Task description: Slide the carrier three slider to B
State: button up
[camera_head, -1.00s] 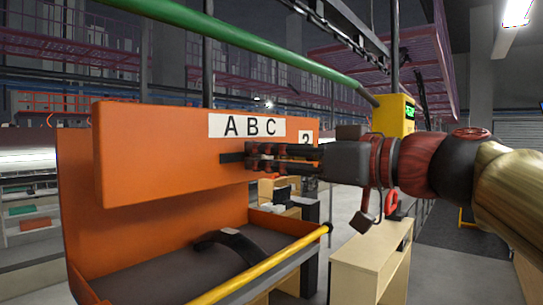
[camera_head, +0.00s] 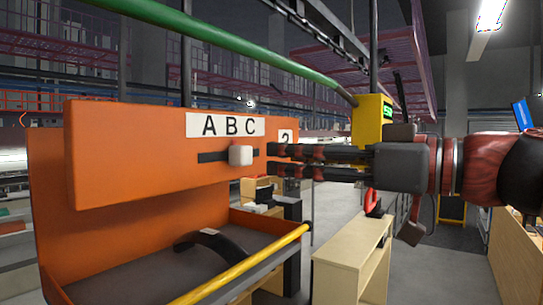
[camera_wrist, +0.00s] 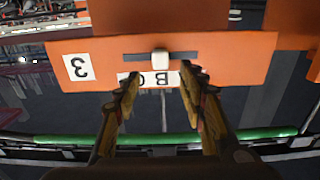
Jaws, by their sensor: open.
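The orange carrier (camera_head: 150,160) has a plate marked A B C (camera_head: 225,125) and a label reading 3 (camera_wrist: 76,67). Below the letters, a white slider knob (camera_head: 240,155) sits in a dark horizontal slot (camera_head: 212,157). In the upside-down wrist view the knob (camera_wrist: 160,57) is near the middle of the slot, by the B. In the head view it appears between B and C. My gripper (camera_head: 272,160) is open and empty, to the right of the knob and apart from it. In the wrist view a finger covers part of the letter plate.
The carrier's lower tray (camera_head: 130,270) holds a dark curved part (camera_head: 212,243) and has a yellow front bar (camera_head: 250,263). A green rail (camera_head: 230,45) runs overhead. A yellow box (camera_head: 372,122) and a wooden cabinet (camera_head: 350,255) stand to the right.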

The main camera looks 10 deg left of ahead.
jog(key=shift+v, duration=1.65)
